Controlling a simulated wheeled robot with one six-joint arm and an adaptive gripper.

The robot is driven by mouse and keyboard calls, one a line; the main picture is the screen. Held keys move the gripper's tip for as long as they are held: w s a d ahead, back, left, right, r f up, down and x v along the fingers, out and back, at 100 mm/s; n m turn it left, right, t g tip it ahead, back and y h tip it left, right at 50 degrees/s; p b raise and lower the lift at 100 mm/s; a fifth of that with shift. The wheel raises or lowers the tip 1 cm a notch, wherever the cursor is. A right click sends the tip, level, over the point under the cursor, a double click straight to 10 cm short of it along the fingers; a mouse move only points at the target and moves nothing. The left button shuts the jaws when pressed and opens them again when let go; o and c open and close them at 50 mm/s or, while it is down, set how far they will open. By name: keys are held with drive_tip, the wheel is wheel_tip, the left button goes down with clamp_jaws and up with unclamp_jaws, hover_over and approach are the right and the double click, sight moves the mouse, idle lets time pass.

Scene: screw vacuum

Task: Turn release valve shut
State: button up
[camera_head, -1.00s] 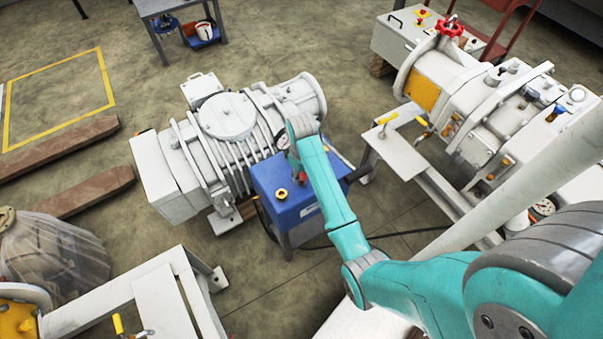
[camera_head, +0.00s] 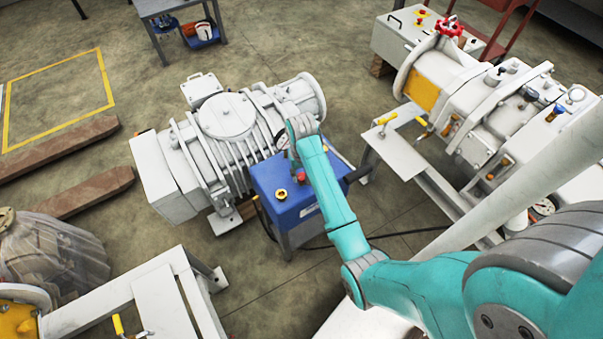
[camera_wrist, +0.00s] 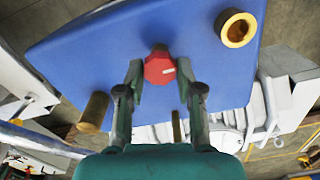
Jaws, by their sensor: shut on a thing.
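The release valve is a small red knob (camera_wrist: 160,68) on the blue box (camera_wrist: 100,50), seen in the wrist view. My gripper (camera_wrist: 160,80) is shut on the knob, with one finger against each side of it. A pale mark shows on the knob's face. In the head view the red knob (camera_head: 301,176) shows beside my arm on top of the blue box (camera_head: 300,214). My gripper is mostly hidden behind my own arm there.
A yellow-brass ring fitting (camera_wrist: 238,28) and a brass post (camera_wrist: 94,108) stand near the knob. A large white pump (camera_head: 225,118) lies just behind the box. Another white machine (camera_head: 500,110) stands at the right. A dark hose (camera_head: 400,235) runs along the floor.

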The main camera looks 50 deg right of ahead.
idle(0.4)
drive_tip(key=o, duration=1.2)
drive_tip(key=shift+c, duration=0.2)
